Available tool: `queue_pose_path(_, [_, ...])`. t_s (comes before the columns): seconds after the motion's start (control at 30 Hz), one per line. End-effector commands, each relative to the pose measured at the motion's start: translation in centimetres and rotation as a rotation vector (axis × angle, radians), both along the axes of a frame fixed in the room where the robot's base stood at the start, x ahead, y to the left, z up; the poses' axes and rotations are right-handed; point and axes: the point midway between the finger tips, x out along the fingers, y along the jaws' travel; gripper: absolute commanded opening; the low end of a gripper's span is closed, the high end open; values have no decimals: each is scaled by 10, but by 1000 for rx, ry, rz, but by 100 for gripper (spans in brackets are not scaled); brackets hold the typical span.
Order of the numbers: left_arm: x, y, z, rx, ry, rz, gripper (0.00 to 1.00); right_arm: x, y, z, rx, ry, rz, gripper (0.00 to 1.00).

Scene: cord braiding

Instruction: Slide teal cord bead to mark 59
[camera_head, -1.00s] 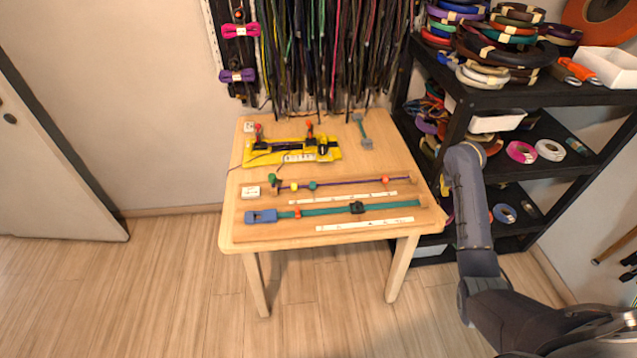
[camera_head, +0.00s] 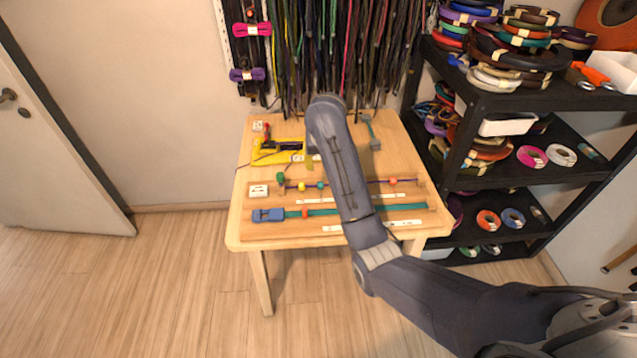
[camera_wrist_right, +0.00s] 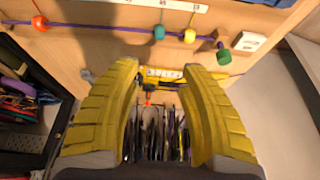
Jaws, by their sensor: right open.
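A purple cord (camera_wrist_right: 90,28) carries a teal bead (camera_head: 320,185), a yellow bead (camera_head: 302,187) and an orange bead (camera_head: 393,181). In the right wrist view the teal bead (camera_wrist_right: 158,32) sits close beside the yellow bead (camera_wrist_right: 190,36), with the orange bead (camera_wrist_right: 39,23) far to the left. A flat teal cord (camera_head: 400,207) runs nearer the table's front, with a red bead (camera_head: 305,213) by its blue clamp. My right gripper (camera_wrist_right: 160,72) has yellow fingers spread apart, empty, apart from the beads. My right arm hides part of both cords in the head view.
Marked strips lie along the purple cord (camera_head: 368,200) and the teal cord (camera_head: 405,223); their numbers are hard to read. A green knob (camera_wrist_right: 224,57) ends the purple cord. A yellow tool (camera_head: 265,154) stands behind; a black shelf (camera_head: 500,100) stands right.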

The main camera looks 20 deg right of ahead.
Motion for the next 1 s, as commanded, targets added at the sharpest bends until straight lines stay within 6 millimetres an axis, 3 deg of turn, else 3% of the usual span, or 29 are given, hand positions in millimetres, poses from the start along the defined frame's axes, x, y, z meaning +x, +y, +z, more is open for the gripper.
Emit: queue_pose_path(1.0, [1,0,0,1,-1,0,44,54,-13,-136,-2,3,-2,42])
